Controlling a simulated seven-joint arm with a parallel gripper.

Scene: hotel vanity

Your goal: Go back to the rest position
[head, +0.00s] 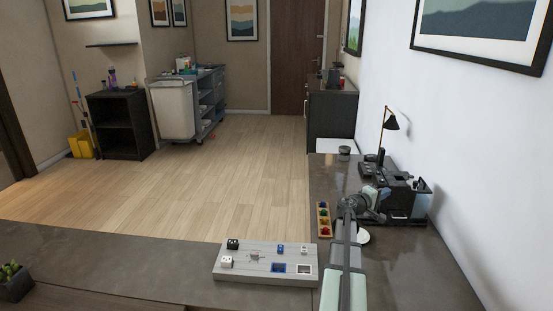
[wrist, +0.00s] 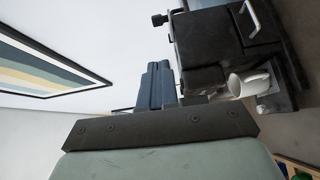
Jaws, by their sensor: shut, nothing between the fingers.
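My gripper (wrist: 157,68) shows in the wrist view with its two fingers together and nothing between them. In the head view my arm reaches forward over the right-hand counter, and the gripper end (head: 376,196) is beside the black coffee machine (head: 402,194). The machine also fills the upper right of the wrist view (wrist: 205,45), with a white cup (wrist: 248,84) at it. I cannot tell the exact gap between the gripper and the machine.
A grey board (head: 240,273) with dice-like blocks and slots lies on the near counter. A wooden tray (head: 323,232) of coloured items is left of my arm. A black lamp (head: 391,123) stands by the wall. The near counter's left part is mostly clear.

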